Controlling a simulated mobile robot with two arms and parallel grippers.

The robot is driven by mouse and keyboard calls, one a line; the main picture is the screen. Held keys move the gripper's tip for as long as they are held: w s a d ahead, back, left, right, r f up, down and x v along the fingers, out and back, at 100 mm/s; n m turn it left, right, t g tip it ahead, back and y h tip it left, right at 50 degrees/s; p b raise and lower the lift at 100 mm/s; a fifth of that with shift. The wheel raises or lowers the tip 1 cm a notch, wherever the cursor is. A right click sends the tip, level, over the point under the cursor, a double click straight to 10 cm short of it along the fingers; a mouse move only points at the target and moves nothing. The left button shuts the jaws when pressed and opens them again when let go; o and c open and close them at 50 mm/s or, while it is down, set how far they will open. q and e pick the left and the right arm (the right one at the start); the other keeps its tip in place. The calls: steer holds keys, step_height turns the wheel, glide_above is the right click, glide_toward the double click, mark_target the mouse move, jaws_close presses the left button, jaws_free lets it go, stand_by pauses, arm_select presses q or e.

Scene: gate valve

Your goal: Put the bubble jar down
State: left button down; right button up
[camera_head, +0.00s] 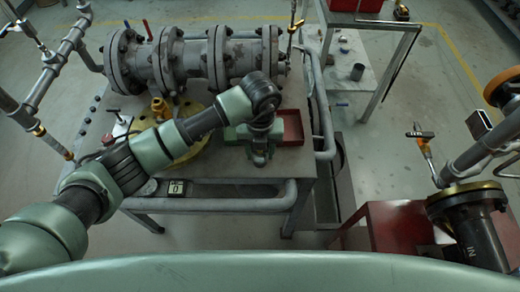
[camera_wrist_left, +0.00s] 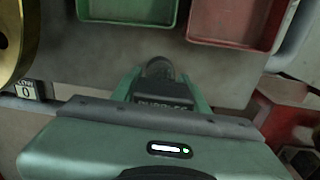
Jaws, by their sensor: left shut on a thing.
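My left gripper (camera_head: 260,156) hangs down over the front edge region of the grey bench (camera_head: 225,172), in front of the green and red trays. In the left wrist view its two green fingers (camera_wrist_left: 161,80) are shut on the bubble jar (camera_wrist_left: 165,104), a dark jar with partly readable pale lettering. The jar's far end is dark and round. In the head view the jar is mostly hidden by my gripper and wrist. Whether its base touches the bench cannot be told. My right gripper is in neither view.
A green tray (camera_wrist_left: 82,12) and a red tray (camera_wrist_left: 232,45) lie just beyond the gripper. A large flanged valve pipe (camera_head: 190,58) fills the bench's back. A small display reading 0 (camera_head: 176,188) sits at the front edge. A red cabinet (camera_head: 385,228) stands lower right.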

arm_select(q)
steer(key=shift+f, duration=0.2)
steer(key=c, duration=0.8)
jaws_free()
steer(key=shift+r, duration=0.1)
steer(key=shift+o, duration=0.2)
steer(key=shift+r, duration=0.1)
steer(key=shift+r, duration=0.2)
step_height(320, 180, up, 11)
steer(key=shift+f+b, duration=0.2)
steer(key=shift+b, duration=1)
steer(key=shift+r, duration=0.6)
